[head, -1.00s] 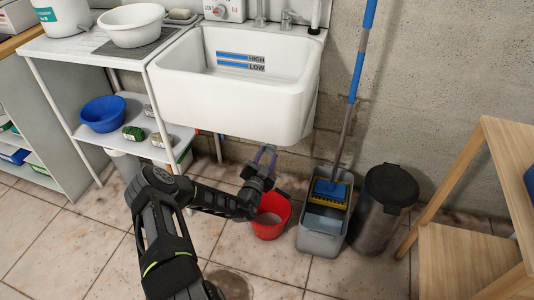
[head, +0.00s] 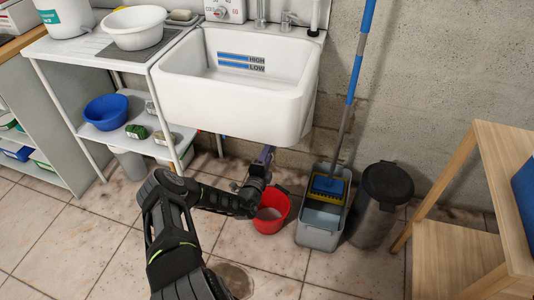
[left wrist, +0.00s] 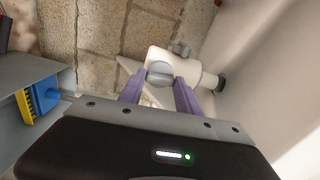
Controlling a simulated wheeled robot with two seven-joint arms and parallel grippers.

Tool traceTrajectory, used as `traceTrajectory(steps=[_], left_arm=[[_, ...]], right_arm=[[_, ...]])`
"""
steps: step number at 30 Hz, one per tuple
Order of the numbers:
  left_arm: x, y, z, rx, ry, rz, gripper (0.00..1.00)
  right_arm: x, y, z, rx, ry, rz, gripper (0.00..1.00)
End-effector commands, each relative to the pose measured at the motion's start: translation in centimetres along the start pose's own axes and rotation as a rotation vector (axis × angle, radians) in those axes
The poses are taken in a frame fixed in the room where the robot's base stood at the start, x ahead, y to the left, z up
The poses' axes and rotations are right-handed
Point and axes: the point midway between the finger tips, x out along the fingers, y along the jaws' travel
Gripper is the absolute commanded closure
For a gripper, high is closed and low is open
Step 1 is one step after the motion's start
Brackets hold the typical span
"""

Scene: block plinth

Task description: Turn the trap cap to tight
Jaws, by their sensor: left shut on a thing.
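The trap cap (left wrist: 160,72) is a grey round cap with a raised grip, on the white trap (left wrist: 192,68) under the sink in the left wrist view. My left gripper (left wrist: 158,88) has its two purple fingers on either side of the cap, shut on it. In the head view my left gripper (head: 265,154) is under the front of the white sink (head: 235,110), above the red bucket (head: 268,222). There the cap and trap are hidden by the sink. No mark for tight can be made out. My right gripper is not in view.
A grey mop bucket (head: 317,238) with a blue mop (head: 329,185) and a dark bin (head: 377,215) stand right of the red bucket. A shelf table (head: 125,143) stands left. A wooden stand (head: 455,205) is at the right. Tiled floor in front is mostly clear.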

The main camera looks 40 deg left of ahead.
Motion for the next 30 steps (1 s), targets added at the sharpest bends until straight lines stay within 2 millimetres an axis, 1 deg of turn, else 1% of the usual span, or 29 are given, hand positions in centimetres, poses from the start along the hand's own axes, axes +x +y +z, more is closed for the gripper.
traceTrajectory(steps=[3, 30], left_arm=[[0.0, -0.2, 0.0, 0.108, -0.001, 0.0, 1.0], [0.0, -0.1, 0.0, 0.963, 0.001, 0.001, 1.0]], right_arm=[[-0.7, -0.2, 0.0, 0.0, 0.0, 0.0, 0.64], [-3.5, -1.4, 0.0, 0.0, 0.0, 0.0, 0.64]])
